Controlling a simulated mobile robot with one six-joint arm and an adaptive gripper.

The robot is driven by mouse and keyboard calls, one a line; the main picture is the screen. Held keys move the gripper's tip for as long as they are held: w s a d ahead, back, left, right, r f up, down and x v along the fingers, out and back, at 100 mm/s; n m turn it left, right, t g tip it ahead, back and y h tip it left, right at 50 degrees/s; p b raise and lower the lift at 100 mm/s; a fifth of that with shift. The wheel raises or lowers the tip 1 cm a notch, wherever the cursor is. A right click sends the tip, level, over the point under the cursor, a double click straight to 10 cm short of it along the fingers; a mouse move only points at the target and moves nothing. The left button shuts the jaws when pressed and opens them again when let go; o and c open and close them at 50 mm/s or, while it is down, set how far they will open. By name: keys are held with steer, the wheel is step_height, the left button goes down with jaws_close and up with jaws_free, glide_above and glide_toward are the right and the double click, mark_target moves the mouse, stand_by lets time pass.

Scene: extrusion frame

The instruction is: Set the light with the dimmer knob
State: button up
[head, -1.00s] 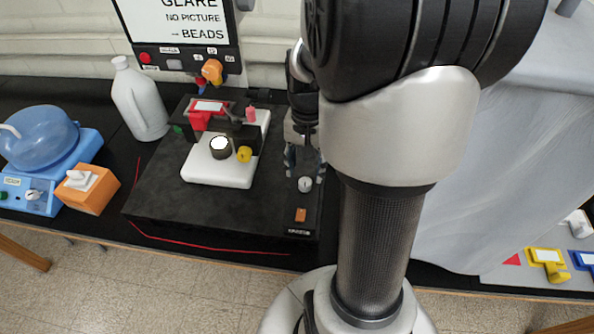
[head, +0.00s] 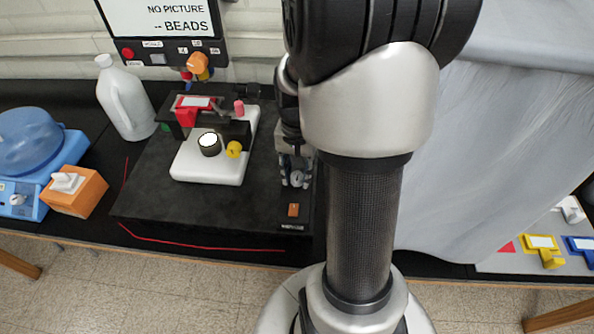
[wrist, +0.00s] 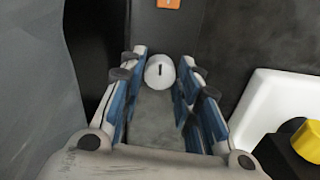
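The dimmer knob (head: 297,178) is a small round white knob with a dark mark, on a dark panel right of the microscope-like stand. In the wrist view the knob (wrist: 160,72) sits between my fingertips. My gripper (head: 296,172) is open, its blue-padded fingers on either side of the knob with a narrow gap showing on each side. I cannot tell how deep the fingertips reach around it. The light (head: 209,139) on the white stand (head: 205,171) glows white on top.
An orange switch (head: 293,210) lies just in front of the knob; it also shows in the wrist view (wrist: 168,3). A screen (head: 160,18) reads "NO PICTURE -- BEADS". A white jug (head: 124,100), an orange box (head: 77,196) and a blue bath (head: 38,145) stand left. A grey sheet (head: 480,150) hangs right.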

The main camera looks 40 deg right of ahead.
mark_target(297, 176)
steer(key=c, duration=0.5)
steer(key=shift+n, duration=0.3)
steer(key=shift+c, duration=0.2)
steer(key=n+p, duration=0.1)
steer(key=n, duration=0.3)
steer(key=n+p, duration=0.1)
steer(key=n, duration=0.5)
stand_by(0.4)
steer(key=o, duration=0.8)
steer(key=shift+o, duration=1.4)
steer(key=shift+w+d+r, duration=0.15)
steer(key=shift+r, duration=0.25)
step_height(297, 176, up, 11)
steer(key=shift+r, duration=0.15)
